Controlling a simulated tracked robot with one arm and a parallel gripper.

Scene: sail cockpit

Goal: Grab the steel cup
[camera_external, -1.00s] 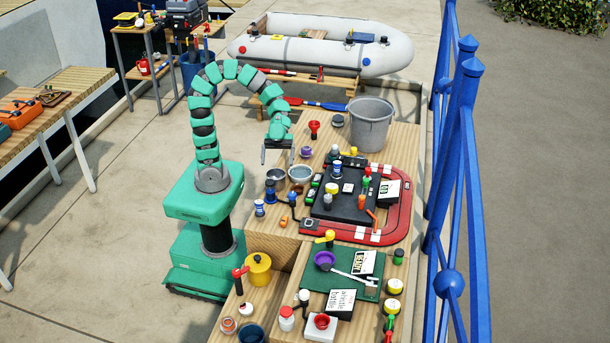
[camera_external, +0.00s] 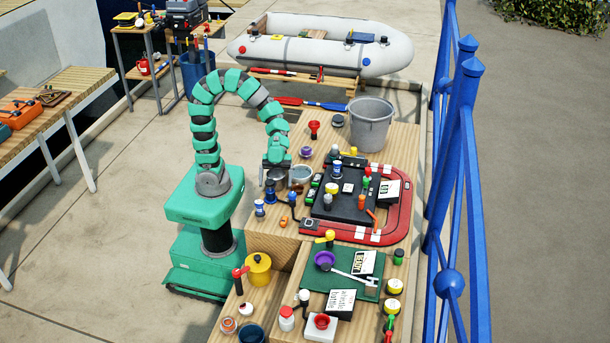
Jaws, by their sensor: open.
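A small grey cup (camera_external: 275,175), most likely the steel cup, stands near the left edge of the wooden workbench (camera_external: 292,133). My gripper (camera_external: 275,180) points down over it from above, with open jaws that appear to straddle it. The gripper hides much of the cup, and I cannot tell whether the fingers touch it. A wider grey metal bowl (camera_external: 301,172) sits close on the gripper's right side.
A blue item (camera_external: 270,191) stands just in front of the gripper, and a blue-and-white jar (camera_external: 259,208) is nearby. A black board (camera_external: 343,205) with several small items lies to the right. A grey bucket (camera_external: 371,122) stands at the back.

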